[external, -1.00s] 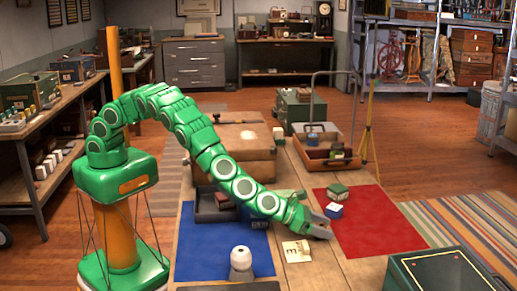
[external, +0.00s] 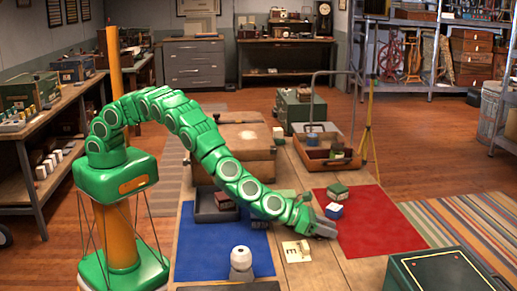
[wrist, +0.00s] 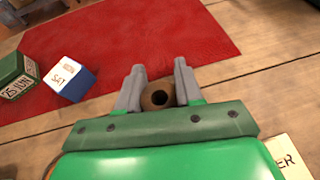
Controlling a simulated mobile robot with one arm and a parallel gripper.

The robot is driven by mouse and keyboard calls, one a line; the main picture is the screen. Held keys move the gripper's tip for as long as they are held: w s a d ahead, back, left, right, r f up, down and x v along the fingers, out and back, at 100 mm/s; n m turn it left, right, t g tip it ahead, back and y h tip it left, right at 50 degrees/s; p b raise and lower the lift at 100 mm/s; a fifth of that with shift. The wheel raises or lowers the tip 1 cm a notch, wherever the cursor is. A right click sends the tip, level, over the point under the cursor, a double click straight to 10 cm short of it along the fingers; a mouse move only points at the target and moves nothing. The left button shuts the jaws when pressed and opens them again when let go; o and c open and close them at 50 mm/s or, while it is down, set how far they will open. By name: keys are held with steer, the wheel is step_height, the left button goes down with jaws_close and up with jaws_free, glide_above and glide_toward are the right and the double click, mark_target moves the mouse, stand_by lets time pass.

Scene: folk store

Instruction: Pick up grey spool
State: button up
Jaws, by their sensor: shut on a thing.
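My gripper (wrist: 158,92) is low over the wooden table, beside the red mat. Its two grey fingers are shut on a small round spool (wrist: 157,104) with a dark hole in its top. The spool looks brownish in the wrist view. In the external view my gripper (external: 323,228) hides it, and I cannot tell whether it touches the table. A pale, spool-like piece (external: 241,260) stands upright on the blue mat's front part, left of my gripper and apart from it.
A blue and white block (wrist: 70,82) and a green block (wrist: 15,76) lie on or near the red mat (wrist: 140,42). A lettered card (wrist: 290,155) lies close to my gripper. The blue mat (external: 205,250) is at left. A green box (external: 440,275) stands front right.

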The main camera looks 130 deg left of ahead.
steer(key=shift+r, duration=0.1)
steer(key=shift+r, duration=0.6)
steer(key=s+d+r, duration=0.2)
steer(key=s+r, duration=0.9)
steer(key=s, duration=0.2)
steer(key=shift+s+d+r, duration=0.3)
steer(key=shift+s+d, duration=0.05)
steer(key=shift+d, duration=0.05)
stand_by(0.4)
